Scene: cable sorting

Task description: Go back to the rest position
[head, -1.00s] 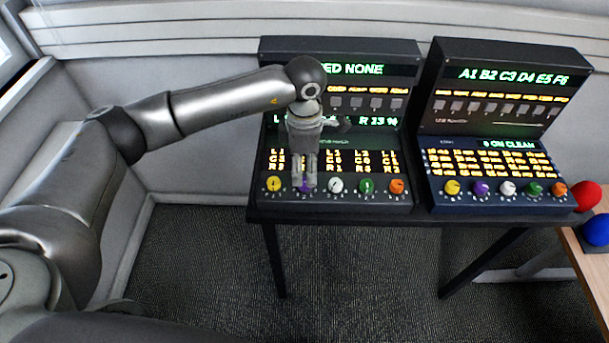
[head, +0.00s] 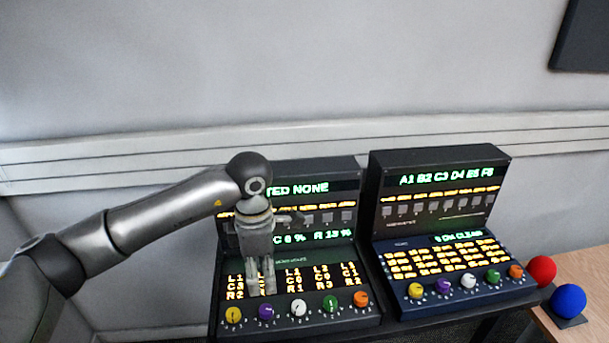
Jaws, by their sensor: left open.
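My left gripper (head: 262,286) points down in front of the left console (head: 318,255), over its lit rows just above the purple knob (head: 267,312). It is open, with nothing seen between its fingers. I cannot tell whether it touches the panel. The left console has a row of knobs: yellow (head: 233,314), purple, white (head: 298,307), green (head: 331,301) and orange (head: 361,299). My arm hides part of its upper display, which reads "TED NONE". My right gripper is not in view.
A second console (head: 440,225) with similar knobs stands to the right on the same dark table. A red ball (head: 542,269) and a blue ball (head: 568,300) sit on a wooden surface (head: 590,275) at the far right. A wall with a pale rail (head: 300,145) is behind.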

